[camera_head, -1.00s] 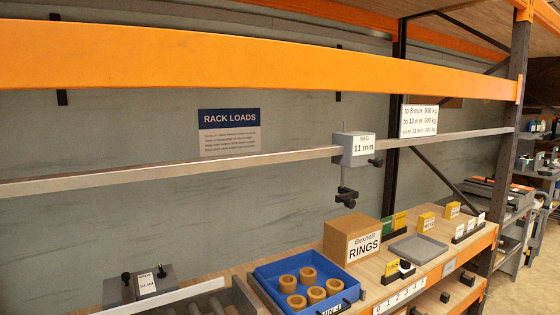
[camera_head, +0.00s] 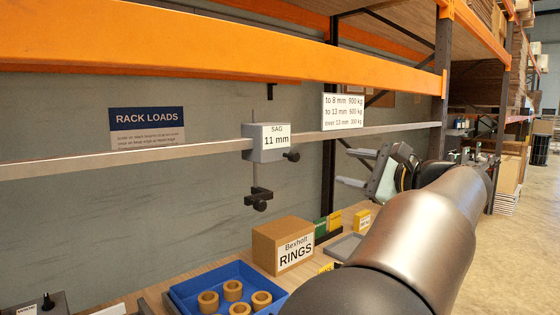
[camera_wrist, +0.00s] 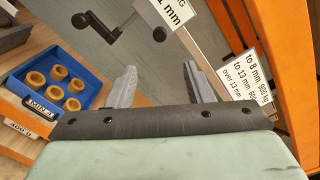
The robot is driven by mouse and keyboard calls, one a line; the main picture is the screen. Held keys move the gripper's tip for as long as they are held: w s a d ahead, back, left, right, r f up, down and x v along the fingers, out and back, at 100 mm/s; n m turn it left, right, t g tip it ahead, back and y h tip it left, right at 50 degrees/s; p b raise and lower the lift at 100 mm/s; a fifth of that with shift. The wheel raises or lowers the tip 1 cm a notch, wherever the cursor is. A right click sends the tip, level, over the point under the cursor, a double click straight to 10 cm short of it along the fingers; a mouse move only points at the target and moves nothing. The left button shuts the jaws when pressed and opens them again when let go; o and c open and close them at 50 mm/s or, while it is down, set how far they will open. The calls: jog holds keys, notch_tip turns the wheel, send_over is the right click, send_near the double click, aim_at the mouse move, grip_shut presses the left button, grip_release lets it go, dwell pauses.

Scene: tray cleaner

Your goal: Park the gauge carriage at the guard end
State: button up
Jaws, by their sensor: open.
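The gauge carriage (camera_head: 253,148), a grey block with a white label reading "SAG 11 mm", sits on the long grey rail (camera_head: 90,160). It has a black knob (camera_head: 292,155) on its right side and a stem with a dark clamp (camera_head: 258,198) hanging below. In the wrist view its label (camera_wrist: 172,10) is cut off at the top edge. My gripper (camera_head: 343,167) is open and empty, right of the carriage and apart from it, its two fingers pointing left. In the wrist view my gripper (camera_wrist: 160,68) shows both fingers spread.
An orange beam (camera_head: 200,65) runs above the rail. Below stand a "RINGS" box (camera_head: 265,240) and a blue bin (camera_head: 190,291) with several rings. The rail left of the carriage is clear.

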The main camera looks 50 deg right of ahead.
aim_at(297, 158)
jog(key=w+p, duration=0.1)
jog(key=w, duration=0.4)
jog(key=w+d+p, duration=0.1)
jog(key=w, duration=0.5)
jog(key=w+d+p, duration=0.1)
jog(key=w, duration=0.5)
jog(key=shift+d, duration=0.2)
grip_shut()
